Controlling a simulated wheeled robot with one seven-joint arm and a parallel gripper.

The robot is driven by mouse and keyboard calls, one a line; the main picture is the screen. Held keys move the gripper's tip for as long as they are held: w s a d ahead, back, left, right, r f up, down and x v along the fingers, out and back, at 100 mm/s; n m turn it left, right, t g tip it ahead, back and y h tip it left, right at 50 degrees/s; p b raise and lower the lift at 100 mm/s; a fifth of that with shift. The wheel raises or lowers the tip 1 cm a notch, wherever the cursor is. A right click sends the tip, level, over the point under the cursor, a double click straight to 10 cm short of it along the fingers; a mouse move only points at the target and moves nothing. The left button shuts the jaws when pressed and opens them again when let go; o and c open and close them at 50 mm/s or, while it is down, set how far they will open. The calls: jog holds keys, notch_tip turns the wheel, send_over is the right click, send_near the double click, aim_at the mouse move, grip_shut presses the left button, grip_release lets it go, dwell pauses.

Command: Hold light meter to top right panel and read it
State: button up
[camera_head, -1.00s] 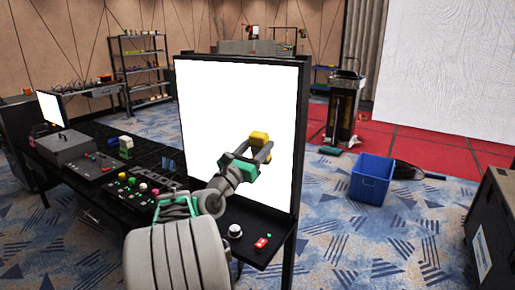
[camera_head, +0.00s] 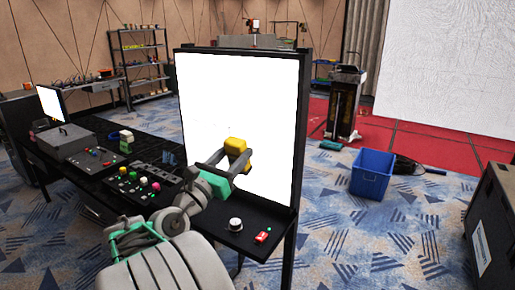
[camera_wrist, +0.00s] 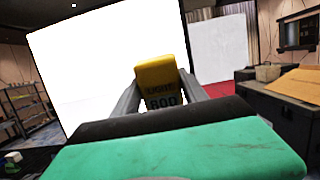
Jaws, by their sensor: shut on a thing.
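The light meter (camera_head: 237,147) is a small yellow block, held upright between the fingers of my gripper (camera_head: 228,156). In the wrist view the meter (camera_wrist: 156,74) shows dark lettering that looks like "LIGHT" with "600" below it. My gripper (camera_wrist: 160,95) is shut on its sides. The bright white panel (camera_head: 235,110) stands upright in a black frame behind the meter. The meter overlaps the panel's lower middle in the head view; I cannot tell whether they touch. In the wrist view the panel (camera_wrist: 95,70) lies beyond the meter, filling the left and middle.
A black desk (camera_head: 90,150) with a grey box (camera_head: 65,141), colored buttons and a white knob (camera_head: 235,224) runs left of and below the panel. A blue bin (camera_head: 372,174) stands on the carpet at right. A dark case (camera_head: 490,225) is at the far right.

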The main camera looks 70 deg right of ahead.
jog(key=b+v, duration=0.2)
jog(key=shift+f+b, duration=0.2)
jog(key=shift+b, duration=0.2)
jog(key=shift+a+r+b, duration=0.2)
jog(key=shift+b, duration=0.1)
jog(key=shift+r, duration=0.25)
